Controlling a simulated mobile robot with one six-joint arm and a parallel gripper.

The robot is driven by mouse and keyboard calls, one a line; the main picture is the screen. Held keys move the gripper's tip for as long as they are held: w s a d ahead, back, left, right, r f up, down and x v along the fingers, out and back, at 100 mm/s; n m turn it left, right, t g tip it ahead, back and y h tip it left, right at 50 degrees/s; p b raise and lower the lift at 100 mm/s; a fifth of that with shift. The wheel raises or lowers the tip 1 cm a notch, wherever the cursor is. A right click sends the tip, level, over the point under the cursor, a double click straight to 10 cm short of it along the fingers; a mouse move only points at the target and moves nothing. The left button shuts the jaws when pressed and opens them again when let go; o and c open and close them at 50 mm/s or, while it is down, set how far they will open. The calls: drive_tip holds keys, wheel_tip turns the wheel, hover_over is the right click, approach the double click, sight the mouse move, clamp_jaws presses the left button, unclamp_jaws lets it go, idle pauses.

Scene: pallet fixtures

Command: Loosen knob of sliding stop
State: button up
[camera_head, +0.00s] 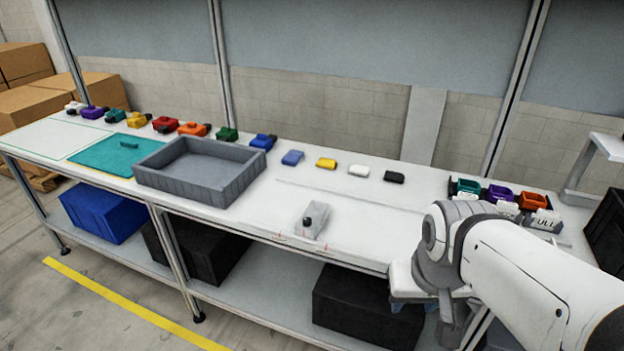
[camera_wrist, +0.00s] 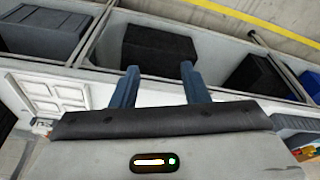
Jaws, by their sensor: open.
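The sliding stop (camera_head: 312,220) is a grey block on the white bench top, near the front edge. The stop is not seen in the wrist view. In the head view my arm is at the right, right of the stop and apart from it, and the fingers are hidden or too small to make out.
A grey tray (camera_head: 205,186) and teal mat (camera_head: 112,152) lie left of the stop. Several coloured pieces line the bench's back. Small bins (camera_head: 500,196) stand at the right. Black crates (camera_head: 367,306) sit on the lower shelf. The bench top around the stop is clear.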

drive_tip(key=shift+o, duration=0.3)
drive_tip(key=w+a+r+m+p, duration=0.1)
drive_tip(key=w+a+r+m, duration=0.1)
drive_tip(key=w, duration=0.6)
drive_tip(key=shift+w+a+r+m+g, duration=0.15)
drive_tip(key=shift+w+r+m+g, duration=0.2)
drive_tip(key=shift+r+m, duration=0.45)
drive_tip(key=m+g+p, duration=0.2)
drive_tip(key=m+p, duration=0.1)
drive_tip(key=m, duration=1.2)
hover_over(307, 219)
wheel_tip(307, 219, down, 9)
drive_tip(key=shift+r, duration=0.1)
wheel_tip(307, 219, down, 8)
drive_tip(key=shift+r+p, duration=0.15)
drive_tip(key=shift+p, duration=0.5)
drive_tip(key=shift+c, duration=0.2)
